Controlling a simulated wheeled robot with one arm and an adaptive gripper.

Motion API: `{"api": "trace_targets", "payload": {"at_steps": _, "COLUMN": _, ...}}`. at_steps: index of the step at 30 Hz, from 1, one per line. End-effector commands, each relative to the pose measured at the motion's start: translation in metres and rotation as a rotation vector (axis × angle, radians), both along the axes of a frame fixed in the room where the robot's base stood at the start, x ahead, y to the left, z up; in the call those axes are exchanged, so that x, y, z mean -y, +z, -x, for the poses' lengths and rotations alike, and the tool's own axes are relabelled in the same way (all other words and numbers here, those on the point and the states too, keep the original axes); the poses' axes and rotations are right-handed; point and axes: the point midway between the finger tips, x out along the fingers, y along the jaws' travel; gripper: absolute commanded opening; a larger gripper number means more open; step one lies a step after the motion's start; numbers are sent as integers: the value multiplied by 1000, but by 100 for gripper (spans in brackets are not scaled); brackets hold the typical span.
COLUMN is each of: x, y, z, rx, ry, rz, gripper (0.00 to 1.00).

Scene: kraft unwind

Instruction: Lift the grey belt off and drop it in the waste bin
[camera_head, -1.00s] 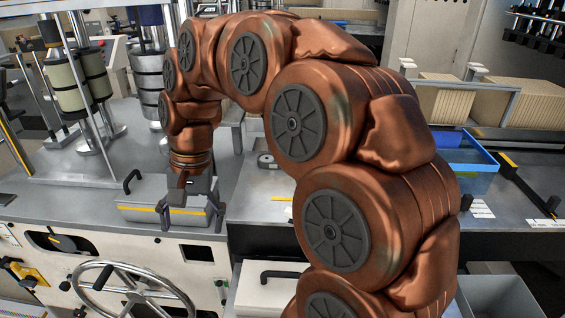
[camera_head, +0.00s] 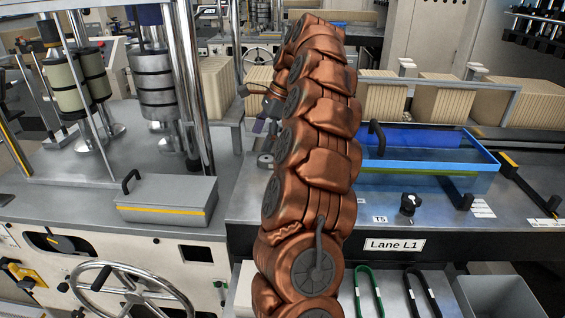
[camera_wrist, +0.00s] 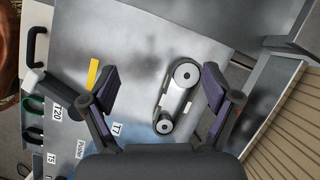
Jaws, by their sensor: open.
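In the wrist view a grey belt (camera_wrist: 163,95) loops around two round pulleys, a larger one (camera_wrist: 186,75) and a smaller one (camera_wrist: 164,126), on a metal deck. My gripper (camera_wrist: 158,82) is open and empty, with its fingers spread to either side of the belt in this view. They appear apart from it. In the head view my arm hides most of the gripper (camera_head: 259,126), and a pulley (camera_head: 265,160) shows just beside the arm. A grey open-topped bin (camera_head: 499,298), likely the waste bin, stands at the lower right.
Green (camera_head: 369,292) and black (camera_head: 421,292) belts hang below the Lane L1 sign. A grey lidded box (camera_head: 166,200) is at left. Cream stacks (camera_wrist: 285,135) border the wrist view's right.

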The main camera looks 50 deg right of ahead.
Motion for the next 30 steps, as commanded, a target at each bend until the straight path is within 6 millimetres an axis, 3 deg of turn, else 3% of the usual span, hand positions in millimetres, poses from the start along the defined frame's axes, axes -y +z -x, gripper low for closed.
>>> {"api": "trace_targets", "payload": {"at_steps": 1, "x": 20, "y": -4, "z": 3, "rx": -6, "ry": -71, "rz": -6, "gripper": 88}}
{"api": "trace_targets", "payload": {"at_steps": 3, "x": 41, "y": -9, "z": 9, "rx": -23, "ry": -157, "rz": -21, "gripper": 88}}
{"api": "trace_targets", "payload": {"at_steps": 10, "x": 86, "y": -17, "z": 26, "rx": -50, "ry": -348, "rz": -43, "gripper": 88}}
{"api": "trace_targets", "payload": {"at_steps": 16, "x": 94, "y": -20, "z": 30, "rx": -58, "ry": -389, "rz": -50, "gripper": 88}}
{"api": "trace_targets", "payload": {"at_steps": 30, "x": 88, "y": -41, "z": 23, "rx": -58, "ry": -385, "rz": -52, "gripper": 88}}
